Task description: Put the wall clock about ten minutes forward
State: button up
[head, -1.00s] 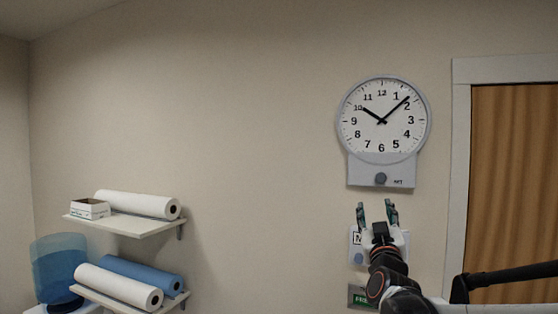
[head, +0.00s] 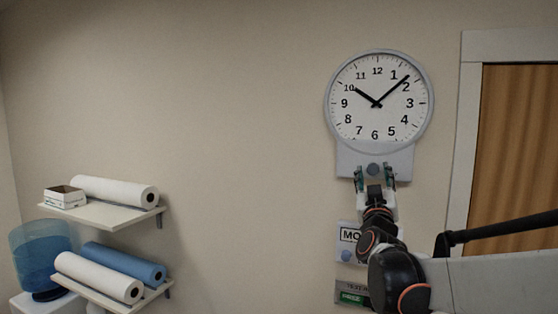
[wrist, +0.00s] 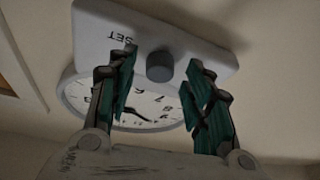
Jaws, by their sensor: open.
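The round white wall clock (head: 377,128) hangs left of the door, its short hand near 10 and its long hand between 1 and 2. A grey panel (head: 345,160) below the dial bears a dark round knob (head: 373,169). The knob (wrist: 160,66) also shows in the wrist view, beside the letters "SET" (wrist: 121,38). My gripper (head: 374,174) is open in front of the panel. In the wrist view its teal fingers (wrist: 161,60) stand on either side of the knob, with gaps visible; I cannot tell how far the tips are from the panel.
A wooden door (head: 520,140) in a pale frame is at right. Shelves with rolls (head: 115,191) and a blue water bottle (head: 40,258) are at lower left. The wall between is bare.

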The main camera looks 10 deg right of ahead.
jog(key=shift+w+d+r, duration=0.1)
jog(key=shift+w+r, duration=0.1)
jog(key=shift+w, duration=0.1)
jog(key=c, duration=1)
jog(key=shift+c, duration=0.2)
jog(key=shift+m+h, duration=0.4)
jog(key=shift+m, duration=0.2)
